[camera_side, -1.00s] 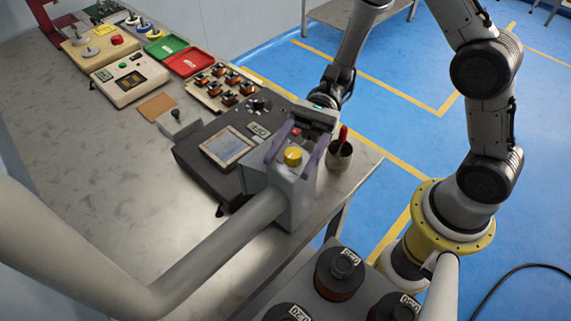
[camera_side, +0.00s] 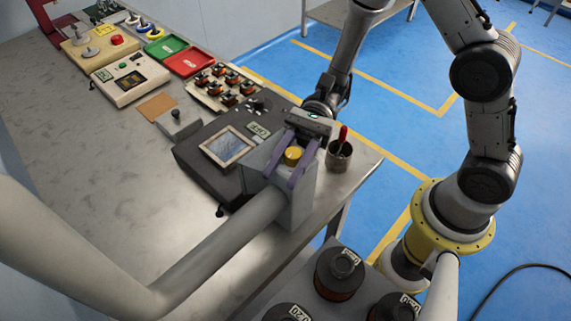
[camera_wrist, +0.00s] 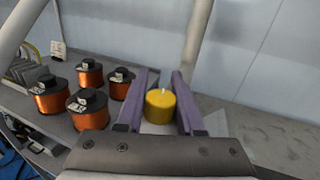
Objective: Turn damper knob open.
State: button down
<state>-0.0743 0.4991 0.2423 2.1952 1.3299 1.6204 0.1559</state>
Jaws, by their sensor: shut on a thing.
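The damper knob is a yellow round knob (camera_side: 292,156) on top of a grey box (camera_side: 303,203) at the end of a thick grey duct. My gripper (camera_side: 283,178) has two purple fingers, one on each side of the knob, and is shut on it. In the wrist view the yellow knob (camera_wrist: 160,107) sits between the purple fingers of my gripper (camera_wrist: 160,78), with a small pale mark on its top toward the far side. The fingers hide parts of the knob's sides.
A dark winder console (camera_side: 200,165) with a screen stands left of the box. A cup with a red-handled tool (camera_side: 339,157) stands close on the right. Copper spools (camera_wrist: 90,72) stand left in the wrist view.

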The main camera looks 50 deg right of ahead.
jog(key=shift+t, duration=0.3)
jog(key=m+t, duration=0.2)
jog(key=t, duration=0.1)
jog(key=w+m+t, duration=0.1)
jog(key=m+t, duration=0.2)
jog(key=t, duration=0.1)
jog(key=shift+w+t+y, duration=0.15)
jog(key=shift+t+y, duration=0.15)
jog(key=shift+w+d+m+t+h, duration=0.15)
jog(key=shift+m+t+h, duration=0.1)
jog(key=shift+m+t, duration=0.5)
jog(key=shift+w+a+m+t+h, duration=0.15)
jog(key=shift+m+t+h, duration=0.25)
jog(key=shift+t, duration=0.6)
jog(key=shift+w+d+m+t+h, duration=0.1)
jog(key=shift+w+m+t+h, duration=0.05)
jog(key=shift+m+t, duration=0.65)
jog(key=shift+w+t, duration=0.1)
jog(key=shift+t, duration=0.15)
jog(key=c, duration=0.5)
grip_release()
jog(key=shift+c, duration=0.2)
